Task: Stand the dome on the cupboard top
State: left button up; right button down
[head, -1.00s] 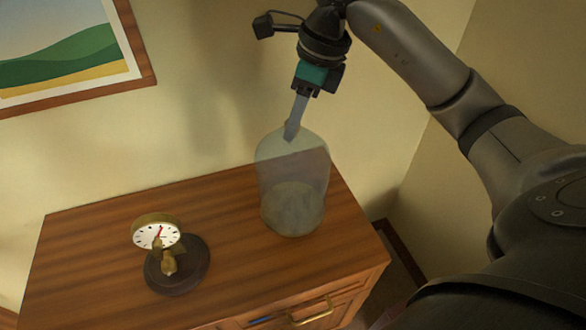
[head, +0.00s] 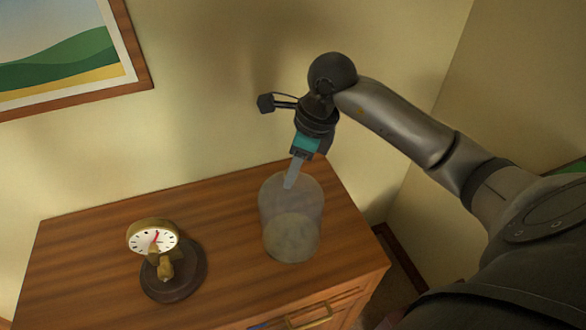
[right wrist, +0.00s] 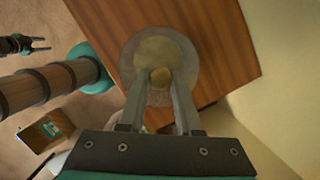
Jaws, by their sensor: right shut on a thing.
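The clear glass dome (head: 291,230) is upright, over the right part of the wooden cupboard top (head: 205,235). My right gripper (head: 290,184) comes down from above and is shut on the dome's top knob. In the right wrist view the round knob (right wrist: 160,77) sits between the fingertips, with the dome's pale circle (right wrist: 185,58) around it. I cannot tell whether the dome's rim touches the wood. My left gripper (right wrist: 40,44) shows small at the left of the right wrist view, with its fingers apart and nothing between them.
A brass dial gauge (head: 153,238) on a dark round base (head: 174,275) stands left of the dome, with bare wood between. The wall is close behind the cupboard. A drawer with a brass handle (head: 310,318) is at the front. A framed picture (head: 65,50) hangs upper left.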

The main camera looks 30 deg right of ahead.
jog(key=shift+f, duration=0.15)
jog(key=c, duration=0.6)
grip_release()
jog(key=v, duration=1.2)
jog(key=shift+r, duration=0.25)
jog(key=shift+a, duration=0.1)
